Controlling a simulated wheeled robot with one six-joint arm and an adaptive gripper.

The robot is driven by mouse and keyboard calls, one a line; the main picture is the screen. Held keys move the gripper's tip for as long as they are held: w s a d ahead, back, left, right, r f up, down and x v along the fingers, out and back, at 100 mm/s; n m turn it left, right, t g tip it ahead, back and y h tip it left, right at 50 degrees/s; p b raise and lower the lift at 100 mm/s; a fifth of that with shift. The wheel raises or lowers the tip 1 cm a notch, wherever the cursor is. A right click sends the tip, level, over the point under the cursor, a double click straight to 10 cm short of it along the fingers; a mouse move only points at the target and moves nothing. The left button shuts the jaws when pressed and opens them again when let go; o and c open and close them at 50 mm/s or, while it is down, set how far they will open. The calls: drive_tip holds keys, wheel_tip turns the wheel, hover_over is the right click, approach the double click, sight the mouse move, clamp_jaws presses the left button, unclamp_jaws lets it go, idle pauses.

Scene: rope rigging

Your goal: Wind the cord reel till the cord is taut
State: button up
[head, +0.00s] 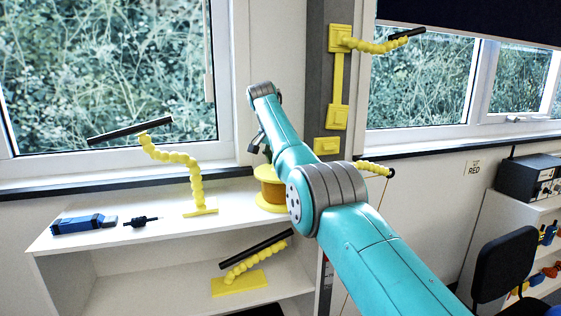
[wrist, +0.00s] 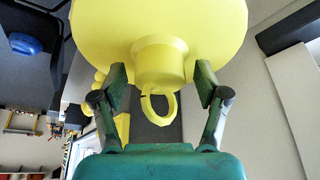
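The cord reel (head: 271,192) stands on the white shelf top, with yellow flanges and orange-brown cord wound between them. My arm hides its right side. In the wrist view, the reel's round yellow flange (wrist: 205,35) fills the top, with a short yellow hub (wrist: 160,65) and a small yellow ring (wrist: 159,104) below it. My gripper (wrist: 162,75) is open, one dark finger on each side of the hub, with gaps showing. In the head view, only a small dark part of my gripper (head: 257,143) shows above the reel. A thin orange cord line (head: 382,195) hangs right of my arm.
Yellow jointed stands with black bars rise from the shelf top (head: 199,209) and lower shelf (head: 240,285). More yellow fittings (head: 339,75) are on the grey post. A blue tool (head: 84,224) and a small black tool (head: 141,221) lie at left. A black chair (head: 503,262) is at right.

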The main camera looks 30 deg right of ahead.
drive_tip(key=v, duration=0.7)
drive_tip(key=shift+r, duration=0.2)
drive_tip(key=shift+a, duration=0.1)
idle(0.5)
